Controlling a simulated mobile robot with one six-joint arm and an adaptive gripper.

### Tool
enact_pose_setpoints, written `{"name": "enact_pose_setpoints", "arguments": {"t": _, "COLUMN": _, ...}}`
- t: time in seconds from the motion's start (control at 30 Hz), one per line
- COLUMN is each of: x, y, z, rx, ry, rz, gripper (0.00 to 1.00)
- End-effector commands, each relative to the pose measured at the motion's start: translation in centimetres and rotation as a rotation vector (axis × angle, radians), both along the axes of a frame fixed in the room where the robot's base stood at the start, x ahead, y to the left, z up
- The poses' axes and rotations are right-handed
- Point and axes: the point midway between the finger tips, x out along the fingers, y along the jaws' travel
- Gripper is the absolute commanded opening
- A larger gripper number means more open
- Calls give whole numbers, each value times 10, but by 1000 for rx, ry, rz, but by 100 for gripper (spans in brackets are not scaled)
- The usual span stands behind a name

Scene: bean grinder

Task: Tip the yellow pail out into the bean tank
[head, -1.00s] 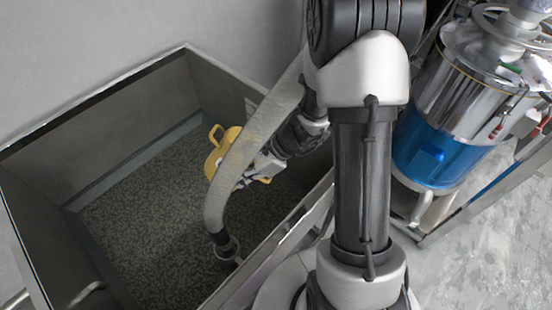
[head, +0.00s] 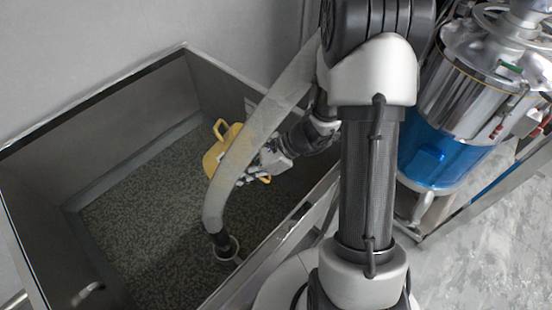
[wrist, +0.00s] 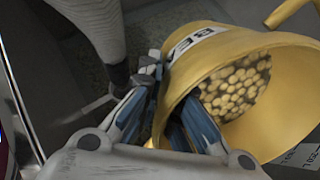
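The yellow pail (head: 214,155) is in the bean tank's opening in the head view, partly hidden behind a grey hose. The wrist view shows the pail (wrist: 205,60) tilted, its mouth facing the camera, with many pale round beans (wrist: 235,90) inside. My gripper (wrist: 165,95) has one finger outside the rim and one inside, shut on the pail's wall. In the head view my gripper (head: 262,165) is right of the pail. The bean tank (head: 120,120) is a big open grey metal box with a speckled layer on its floor.
The thick grey hose (head: 245,140) bends down into the tank, close in front of my gripper and pail. The tank's right wall (head: 285,245) runs beneath my arm. A steel and blue machine (head: 440,145) stands at the right. The tank's left part is open.

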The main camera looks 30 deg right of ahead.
Motion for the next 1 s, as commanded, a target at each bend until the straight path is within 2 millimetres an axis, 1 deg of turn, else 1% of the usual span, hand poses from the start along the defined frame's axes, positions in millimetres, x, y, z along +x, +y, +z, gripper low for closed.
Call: {"name": "enact_pose_setpoints", "arguments": {"t": 1.0, "x": -1, "y": -6, "z": 13, "rx": 138, "ry": -27, "rz": 1, "gripper": 0}}
